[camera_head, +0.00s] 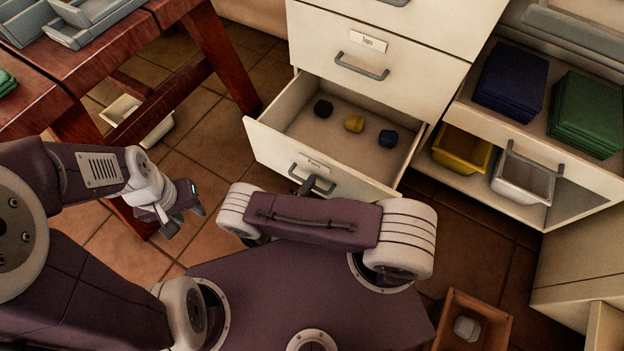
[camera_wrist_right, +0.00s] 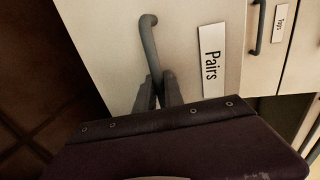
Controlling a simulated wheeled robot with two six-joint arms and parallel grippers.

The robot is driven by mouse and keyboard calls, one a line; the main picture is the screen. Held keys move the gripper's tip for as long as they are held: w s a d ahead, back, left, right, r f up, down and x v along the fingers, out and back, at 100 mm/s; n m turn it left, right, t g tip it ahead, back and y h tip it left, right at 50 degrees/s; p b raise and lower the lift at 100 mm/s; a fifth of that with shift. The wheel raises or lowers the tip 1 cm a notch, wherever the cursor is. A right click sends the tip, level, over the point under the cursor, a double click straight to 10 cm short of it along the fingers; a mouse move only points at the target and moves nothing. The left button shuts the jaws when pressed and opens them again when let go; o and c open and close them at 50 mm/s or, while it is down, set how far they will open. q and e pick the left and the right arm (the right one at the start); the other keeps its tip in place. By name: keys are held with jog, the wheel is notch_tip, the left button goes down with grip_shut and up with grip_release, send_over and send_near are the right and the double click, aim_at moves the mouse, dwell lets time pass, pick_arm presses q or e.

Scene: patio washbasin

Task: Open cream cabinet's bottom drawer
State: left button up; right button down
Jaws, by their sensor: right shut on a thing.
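The cream cabinet (camera_head: 420,60) stands at the top middle in the head view. Its bottom drawer (camera_head: 270,150) is pulled well out, with two dark rolled items and a yellow one inside. The wrist view shows its front, labelled "Pairs" (camera_wrist_right: 211,62), and its grey bar handle (camera_wrist_right: 149,40). My right gripper (camera_wrist_right: 158,92) is shut on this handle; in the head view my own arm partly hides the gripper (camera_head: 306,187). My left gripper (camera_head: 184,214) hangs empty at the left, its fingers apart, clear of the drawer.
A drawer labelled "Tops" (camera_head: 368,40) is closed above. A wooden table (camera_head: 215,60) stands at the left, with a white bin (camera_head: 140,118) beneath. A shelf unit with folded blue (camera_head: 510,82) and green cloths (camera_head: 588,112) stands right. A wooden box (camera_head: 490,318) sits on the floor at lower right.

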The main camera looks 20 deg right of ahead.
jog(key=shift+a, duration=0.1)
jog(key=c, duration=1.5)
grip_release()
jog(key=shift+o, duration=0.2)
